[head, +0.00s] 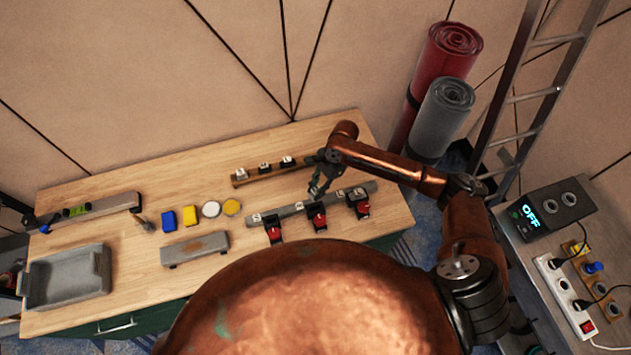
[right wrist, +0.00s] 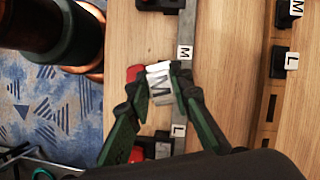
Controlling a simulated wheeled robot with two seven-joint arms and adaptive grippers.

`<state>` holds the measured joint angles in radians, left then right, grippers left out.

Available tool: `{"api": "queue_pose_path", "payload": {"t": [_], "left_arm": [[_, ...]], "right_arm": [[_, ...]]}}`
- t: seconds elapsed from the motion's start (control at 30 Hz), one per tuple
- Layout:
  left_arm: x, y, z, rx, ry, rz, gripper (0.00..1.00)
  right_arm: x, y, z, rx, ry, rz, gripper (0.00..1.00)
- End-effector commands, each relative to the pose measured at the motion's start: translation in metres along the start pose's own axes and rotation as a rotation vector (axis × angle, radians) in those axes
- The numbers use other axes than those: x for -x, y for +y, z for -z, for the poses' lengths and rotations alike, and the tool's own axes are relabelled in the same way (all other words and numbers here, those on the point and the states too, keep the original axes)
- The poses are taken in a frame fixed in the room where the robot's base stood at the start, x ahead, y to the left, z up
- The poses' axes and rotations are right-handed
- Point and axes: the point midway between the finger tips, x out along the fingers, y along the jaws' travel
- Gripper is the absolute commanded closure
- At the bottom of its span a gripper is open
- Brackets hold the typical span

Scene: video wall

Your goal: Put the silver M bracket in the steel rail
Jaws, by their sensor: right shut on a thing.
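My right gripper (head: 315,192) is shut on the silver M bracket (right wrist: 160,88), a pale block marked M between its fingertips in the right wrist view. In the head view the bracket is too small to tell. The steel rail (head: 290,211) is a long grey bar on the table, with white letter labels and red-and-black pieces along its near side. In the right wrist view the rail (right wrist: 187,30) shows labels M and L, and the bracket appears beside and over it; I cannot tell whether they touch. My left gripper is not in view.
Behind is a wooden rail (head: 256,177) with several lettered blocks. A grey block (head: 195,249), blue and yellow blocks, discs, a grey tray (head: 67,279) and another rail (head: 100,206) lie left. A ladder (head: 520,95) and rolled mats (head: 440,105) stand right of the table.

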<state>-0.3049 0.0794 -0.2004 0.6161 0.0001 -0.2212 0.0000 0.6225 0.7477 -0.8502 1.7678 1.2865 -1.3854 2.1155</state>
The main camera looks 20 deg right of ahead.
Motion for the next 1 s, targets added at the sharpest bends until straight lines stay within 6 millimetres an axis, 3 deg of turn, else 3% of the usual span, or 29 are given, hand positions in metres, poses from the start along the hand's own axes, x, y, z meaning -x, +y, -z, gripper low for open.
{"api": "queue_pose_path", "payload": {"t": [0.03, 0.1, 0.37, 0.57, 1.0], "left_arm": [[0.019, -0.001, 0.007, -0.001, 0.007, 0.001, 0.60], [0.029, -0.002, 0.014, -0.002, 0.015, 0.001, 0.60], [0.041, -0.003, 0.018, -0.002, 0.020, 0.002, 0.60], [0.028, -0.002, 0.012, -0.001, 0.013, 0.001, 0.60], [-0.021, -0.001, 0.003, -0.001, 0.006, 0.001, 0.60]], "right_arm": [[0.003, 0.000, -0.004, -0.066, -0.004, 0.023, 1.00], [-0.002, -0.002, -0.003, -0.146, -0.003, 0.058, 1.00], [-0.013, -0.005, 0.003, -0.286, 0.001, 0.119, 1.00], [-0.023, -0.005, 0.007, -0.288, 0.002, 0.121, 1.00], [-0.056, -0.005, 0.021, -0.287, 0.002, 0.120, 1.00]]}}
